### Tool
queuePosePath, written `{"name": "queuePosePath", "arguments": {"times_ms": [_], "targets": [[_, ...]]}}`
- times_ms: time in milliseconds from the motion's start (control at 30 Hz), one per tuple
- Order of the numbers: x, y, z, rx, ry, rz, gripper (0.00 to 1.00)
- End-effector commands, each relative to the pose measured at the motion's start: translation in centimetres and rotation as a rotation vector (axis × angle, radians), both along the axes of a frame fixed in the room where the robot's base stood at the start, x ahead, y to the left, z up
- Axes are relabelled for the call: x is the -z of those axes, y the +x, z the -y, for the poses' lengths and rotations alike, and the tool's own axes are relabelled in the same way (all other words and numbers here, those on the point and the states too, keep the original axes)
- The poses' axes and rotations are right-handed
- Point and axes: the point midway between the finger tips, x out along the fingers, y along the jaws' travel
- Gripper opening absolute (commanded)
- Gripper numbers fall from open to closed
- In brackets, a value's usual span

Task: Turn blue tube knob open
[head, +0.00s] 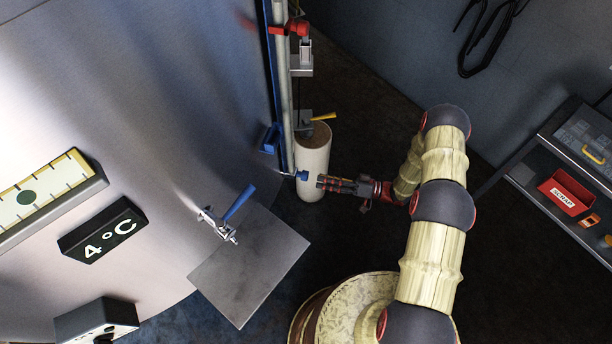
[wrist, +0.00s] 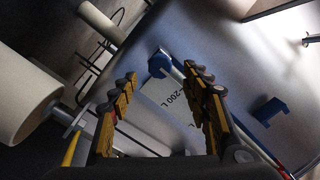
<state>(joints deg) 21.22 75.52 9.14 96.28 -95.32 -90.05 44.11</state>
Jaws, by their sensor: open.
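The blue knob (head: 302,175) sits low on the pipework beside the tank in the head view. In the wrist view the blue knob (wrist: 158,63) shows beyond and between the two fingers, at the end of a pale tube. My gripper (head: 319,183) is to the right of the knob, its tips very close to it. In the wrist view my gripper (wrist: 163,90) has its fingers spread, with nothing held between them. I cannot tell whether a fingertip touches the knob.
A pale cylinder (head: 312,150) stands just behind the gripper's tips, with a yellow lever (head: 322,117) above. A blue bracket (head: 269,139) is on the tank side. A blue-handled valve (head: 238,205) is at left. A shelf with a red bin (head: 567,193) is at right.

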Motion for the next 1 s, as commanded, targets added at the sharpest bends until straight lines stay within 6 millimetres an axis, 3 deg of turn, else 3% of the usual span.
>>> {"name": "queuePosePath", "arguments": {"times_ms": [300,500,867,1000], "targets": [[0.1,1.2,-4.6,-0.004,-0.001,0.000,0.48],[0.1,1.8,-6.6,-0.001,-0.002,0.000,0.48],[0.0,2.0,-7.0,0.001,-0.002,0.000,0.48],[0.0,2.0,-7.0,0.001,-0.002,0.000,0.40]]}}
